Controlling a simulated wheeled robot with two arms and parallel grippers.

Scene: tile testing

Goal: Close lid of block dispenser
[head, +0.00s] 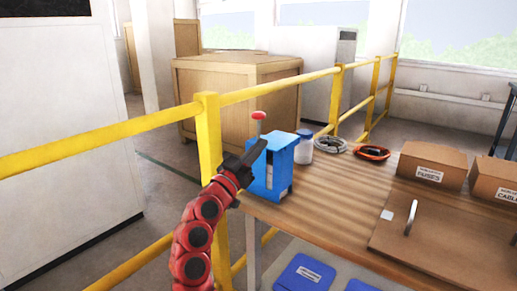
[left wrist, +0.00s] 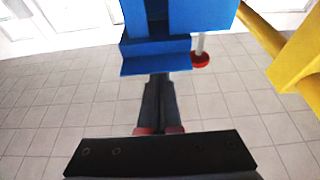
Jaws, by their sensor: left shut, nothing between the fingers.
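The blue block dispenser (head: 283,165) stands at the left end of the wooden table. It has a pale slot in its front, and a white rod with a red knob (head: 259,116) rises behind its top. I cannot tell which part is the lid or how it stands. My left gripper (head: 262,145) is shut and empty, its dark fingers close to the dispenser's upper left side. In the left wrist view, the shut fingers (left wrist: 158,80) point at the blue dispenser (left wrist: 155,65), and the red knob (left wrist: 200,60) shows beside it. I cannot tell whether they touch. My right gripper is not in view.
A yellow railing (head: 208,140) runs close to the table's left end. A white jar with a blue lid (head: 303,150) and cable coils (head: 372,153) lie right of the dispenser. Cardboard boxes (head: 432,166) stand farther right. Blue bins (head: 304,274) are below the table.

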